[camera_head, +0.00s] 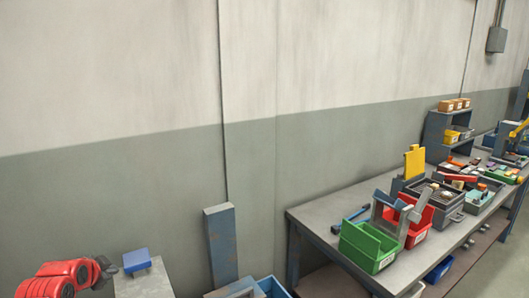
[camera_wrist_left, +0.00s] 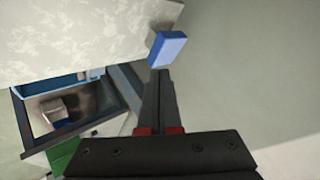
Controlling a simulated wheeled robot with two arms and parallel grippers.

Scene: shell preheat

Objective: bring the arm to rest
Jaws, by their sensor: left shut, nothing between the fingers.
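My left arm comes in at the lower left of the head view, red with a dark gripper (camera_head: 108,267). The gripper is low, just left of a small blue block (camera_head: 137,260) that sits on top of a grey stand (camera_head: 145,283). In the left wrist view the two dark fingers (camera_wrist_left: 160,76) are together with nothing between them. The blue block (camera_wrist_left: 167,50) shows just beyond the fingertips; I cannot tell whether they touch it. My right gripper is in neither view.
A workbench (camera_head: 320,220) at the right carries a green bin (camera_head: 370,246), a red bin (camera_head: 413,222) and several trays. An upright blue-grey post (camera_head: 221,245) stands between stand and bench. A blue-rimmed container (camera_wrist_left: 60,82) shows in the wrist view.

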